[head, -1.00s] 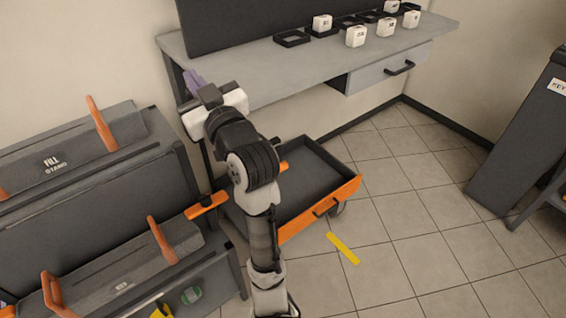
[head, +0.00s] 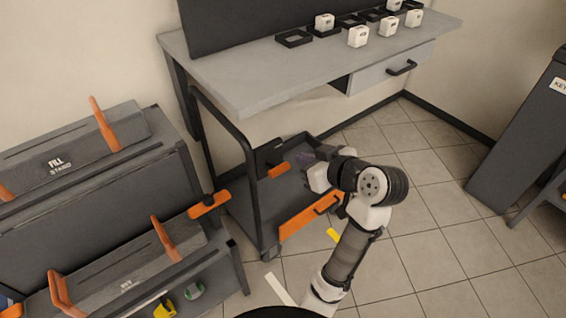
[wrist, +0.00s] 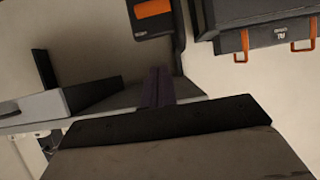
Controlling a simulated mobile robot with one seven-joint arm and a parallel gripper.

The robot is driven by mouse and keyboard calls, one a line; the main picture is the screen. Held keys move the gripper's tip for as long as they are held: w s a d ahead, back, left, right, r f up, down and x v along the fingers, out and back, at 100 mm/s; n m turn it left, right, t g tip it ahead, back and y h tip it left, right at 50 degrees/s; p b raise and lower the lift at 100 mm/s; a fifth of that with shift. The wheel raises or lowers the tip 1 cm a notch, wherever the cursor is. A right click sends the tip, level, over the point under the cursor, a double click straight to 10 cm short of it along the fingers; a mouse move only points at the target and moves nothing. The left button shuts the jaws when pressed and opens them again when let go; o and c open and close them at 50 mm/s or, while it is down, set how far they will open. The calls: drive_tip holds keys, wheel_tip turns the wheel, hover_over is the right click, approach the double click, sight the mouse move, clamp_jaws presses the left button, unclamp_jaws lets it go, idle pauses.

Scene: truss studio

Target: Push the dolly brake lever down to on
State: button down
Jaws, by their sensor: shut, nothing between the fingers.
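The dolly (head: 312,213) is a dark tray with an orange front, standing low under the end of the grey bench. A dark housing with a short orange lever, which looks like the brake lever (head: 280,170), stands at its back left. An orange piece on a dark box, perhaps the same lever (wrist: 152,8), shows at the top of the wrist view. My gripper (head: 303,157) is over the dolly, right of the lever and apart from it; my wrist partly hides it. Its purple fingers (wrist: 158,88) are closed together and empty in the wrist view.
A shelf unit with orange-handled cases (head: 100,150) is further left. An orange bar (head: 208,205) juts from its corner. Tiled floor (head: 430,230) is open at right.

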drive_tip(key=p, duration=0.1)
hover_over(284, 165)
drive_tip(key=s, duration=0.1)
drive_tip(key=f, duration=0.2)
drive_tip(key=a+f, duration=0.1)
drive_tip(key=f, duration=0.1)
drive_tip(key=shift+s+f, duration=0.15)
drive_tip(key=shift+f, duration=0.15)
drive_tip(key=shift+s+d+f+p, duration=0.15)
drive_tip(key=shift+f, duration=0.5)
drive_tip(key=shift+s+d+f+p, duration=0.1)
drive_tip(key=shift+f, duration=0.55)
drive_tip(key=shift+s+d+f+p, duration=0.15)
drive_tip(key=shift+f, duration=0.5)
drive_tip(key=shift+f+b, duration=0.25)
drive_tip(key=shift+b, duration=0.25)
